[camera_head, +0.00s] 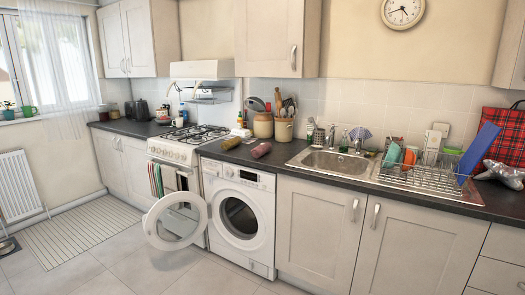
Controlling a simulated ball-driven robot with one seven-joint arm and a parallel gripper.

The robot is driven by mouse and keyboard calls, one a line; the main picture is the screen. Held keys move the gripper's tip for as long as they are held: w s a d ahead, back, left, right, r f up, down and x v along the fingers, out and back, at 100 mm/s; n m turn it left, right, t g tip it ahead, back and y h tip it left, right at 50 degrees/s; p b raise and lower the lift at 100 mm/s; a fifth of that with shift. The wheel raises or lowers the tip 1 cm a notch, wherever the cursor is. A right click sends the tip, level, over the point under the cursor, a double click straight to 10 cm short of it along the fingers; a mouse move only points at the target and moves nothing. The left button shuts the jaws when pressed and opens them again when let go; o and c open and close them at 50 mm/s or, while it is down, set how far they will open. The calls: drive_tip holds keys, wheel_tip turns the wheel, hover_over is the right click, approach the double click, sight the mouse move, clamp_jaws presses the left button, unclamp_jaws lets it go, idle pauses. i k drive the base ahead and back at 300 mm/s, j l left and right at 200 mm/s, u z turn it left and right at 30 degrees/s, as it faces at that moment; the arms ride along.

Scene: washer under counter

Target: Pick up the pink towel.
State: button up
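A rolled, dull pink bundle that looks like the pink towel (261,150) lies on the dark counter above the washing machine, left of the sink. A second rolled bundle, brownish red (231,143), lies just left of it, with a small gap of counter between them. My gripper is not in view, so its state does not show.
The washing machine (240,215) stands under the counter (225,155) with its round door (176,221) swung open to the left. A utensil pot (284,128) and jar (263,125) stand behind the bundles. The sink (330,161) is to the right. The tiled floor in front is clear.

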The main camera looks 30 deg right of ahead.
sight(261, 149)
drive_tip(key=i+j+z, duration=0.15)
drive_tip(key=i, duration=0.35)
drive_tip(key=i+j+z, duration=0.15)
drive_tip(key=i+j, duration=0.15)
drive_tip(key=i, duration=0.15)
drive_tip(key=i+j+z, duration=0.2)
drive_tip(key=i, duration=0.25)
drive_tip(key=j, duration=0.1)
